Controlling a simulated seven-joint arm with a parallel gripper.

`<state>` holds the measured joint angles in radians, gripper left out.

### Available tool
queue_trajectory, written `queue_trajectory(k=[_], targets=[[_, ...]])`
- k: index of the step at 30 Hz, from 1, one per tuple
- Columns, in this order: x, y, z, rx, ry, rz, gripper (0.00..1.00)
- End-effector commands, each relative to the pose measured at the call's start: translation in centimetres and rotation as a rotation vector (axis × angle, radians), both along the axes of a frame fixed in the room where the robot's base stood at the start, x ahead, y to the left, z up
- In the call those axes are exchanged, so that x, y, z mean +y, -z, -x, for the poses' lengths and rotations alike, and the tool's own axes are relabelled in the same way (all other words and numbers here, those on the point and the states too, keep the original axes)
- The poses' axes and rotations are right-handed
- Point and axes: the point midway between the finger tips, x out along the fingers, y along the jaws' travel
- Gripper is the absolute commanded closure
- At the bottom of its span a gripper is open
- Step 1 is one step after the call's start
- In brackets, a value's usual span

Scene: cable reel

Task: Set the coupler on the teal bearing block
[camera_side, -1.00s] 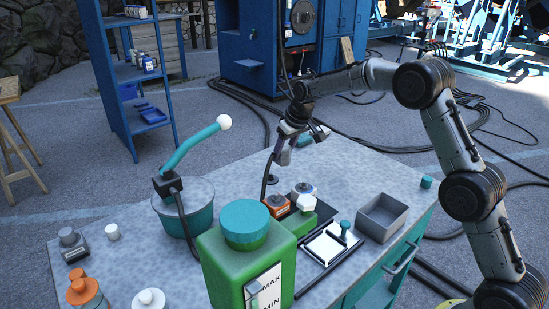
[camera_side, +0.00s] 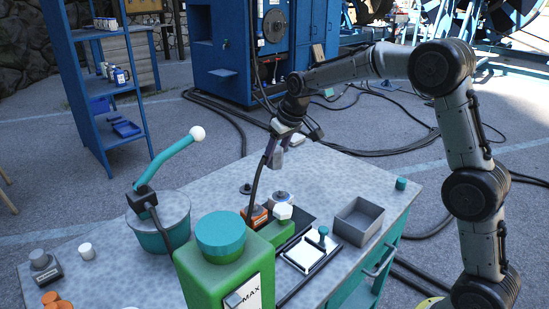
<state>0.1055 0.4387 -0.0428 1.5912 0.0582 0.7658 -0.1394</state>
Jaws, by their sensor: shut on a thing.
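My gripper (camera_side: 276,158) hangs over the middle of the grey worktable (camera_side: 345,175), pointing down, with its jaws closed. A small grey piece, apparently the coupler, is between the jaws; fingers and low resolution hide most of its shape. A dark cable (camera_side: 255,188) runs from near the fingertips down to the small blocks. I cannot tell for certain which is the teal bearing block. My gripper is above them, apart from them.
A green jug (camera_side: 205,275) with a teal cap stands in front, partly hiding the blocks. A teal pot (camera_side: 166,238) with a raised lever is at left. A white plate with a teal knob (camera_side: 323,231) and an open grey tray (camera_side: 359,228) are at right. The back table is clear.

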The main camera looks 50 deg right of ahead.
Motion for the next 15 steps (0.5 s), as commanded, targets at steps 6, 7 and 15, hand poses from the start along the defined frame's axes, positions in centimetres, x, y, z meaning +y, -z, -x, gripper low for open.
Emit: queue_trajectory(k=[6,7,15], targets=[[0.0,-1.4,-0.1,-0.005,0.0,0.0,1.0],[0.0,-1.5,-0.1,-0.005,0.0,0.001,1.0],[0.0,-2.6,-0.1,-0.005,0.0,0.001,1.0]])
